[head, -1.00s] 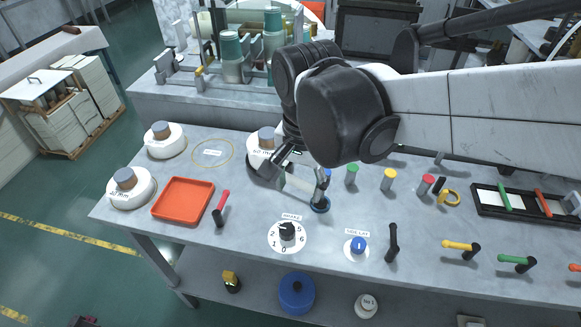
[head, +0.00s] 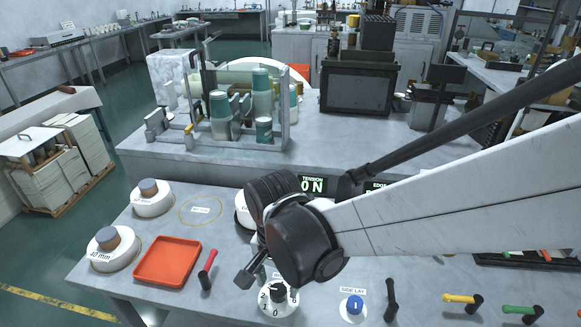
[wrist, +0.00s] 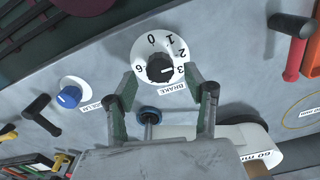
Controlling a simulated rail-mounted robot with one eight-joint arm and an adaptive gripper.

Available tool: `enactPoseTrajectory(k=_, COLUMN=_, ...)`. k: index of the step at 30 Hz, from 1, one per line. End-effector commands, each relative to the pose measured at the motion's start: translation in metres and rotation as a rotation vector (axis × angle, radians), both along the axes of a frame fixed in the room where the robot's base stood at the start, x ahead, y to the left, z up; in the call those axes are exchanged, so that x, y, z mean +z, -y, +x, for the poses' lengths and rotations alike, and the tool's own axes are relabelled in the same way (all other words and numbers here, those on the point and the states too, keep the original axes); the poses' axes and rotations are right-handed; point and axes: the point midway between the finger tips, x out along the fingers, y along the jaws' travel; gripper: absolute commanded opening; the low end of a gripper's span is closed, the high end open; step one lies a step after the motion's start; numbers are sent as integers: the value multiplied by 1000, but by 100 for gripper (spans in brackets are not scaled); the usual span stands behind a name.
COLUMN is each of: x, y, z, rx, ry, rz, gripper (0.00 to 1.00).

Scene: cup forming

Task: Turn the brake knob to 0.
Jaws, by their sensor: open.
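The brake knob (wrist: 160,68) is a black knob on a white round dial with printed numbers. In the wrist view its white mark seems to point near 3, and 0 is at the dial's top left. The knob (head: 278,292) also shows in the head view, partly behind my arm. My gripper (wrist: 169,88) is open and empty. In the wrist view its fingertips are on either side of the knob's lower part, apart from it. I cannot tell their height above the dial. In the head view my wrist hides most of the gripper.
A blue side lay knob (head: 354,305) and a black lever (head: 391,300) are right of the dial. A red-handled lever (head: 208,268) and an orange tray (head: 168,262) are to its left. A tension display (head: 312,185) reads 0 N behind my arm.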

Motion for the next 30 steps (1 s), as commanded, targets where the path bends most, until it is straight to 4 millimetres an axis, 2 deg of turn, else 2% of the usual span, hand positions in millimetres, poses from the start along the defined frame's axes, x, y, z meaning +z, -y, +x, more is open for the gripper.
enactPoseTrajectory(k=1, x=-8, y=0, z=1, rx=0, ry=0, rz=0, gripper=49)
enactPoseTrajectory(k=6, x=-22, y=0, z=0, rx=0, ry=0, rz=0, gripper=49)
enactPoseTrajectory(k=18, x=-26, y=0, z=0, rx=0, ry=0, rz=0, gripper=47)
enactPoseTrajectory(k=28, x=-26, y=0, z=0, rx=0, ry=0, rz=0, gripper=4)
enactPoseTrajectory(k=30, x=-26, y=0, z=0, rx=1, ry=0, rz=0, gripper=4)
